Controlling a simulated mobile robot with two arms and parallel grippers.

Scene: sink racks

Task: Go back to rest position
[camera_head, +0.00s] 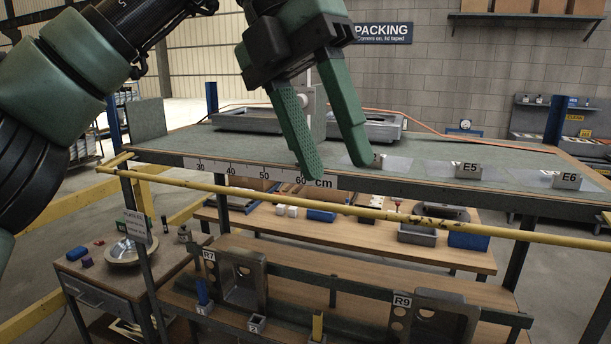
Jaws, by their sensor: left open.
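My left gripper (336,170) hangs from the upper left of the head view, its two green fingers apart and pointing down. Nothing shows between the fingers. Its tips are over the front edge of the upper worktop (290,183), by the ruler strip near the 60 cm mark; I cannot tell whether they touch it. My left arm (60,95) reaches in from the left, dark and green. My right gripper is not in view.
A yellow bar (420,217) runs across the front below the worktop. Labels E5 (468,171) and E6 (567,180) stand at right. A grey tray (245,121) lies behind the gripper. Below are shelves with racks R7 (240,280) and R9 (430,318). A side cabinet (100,285) stands lower left.

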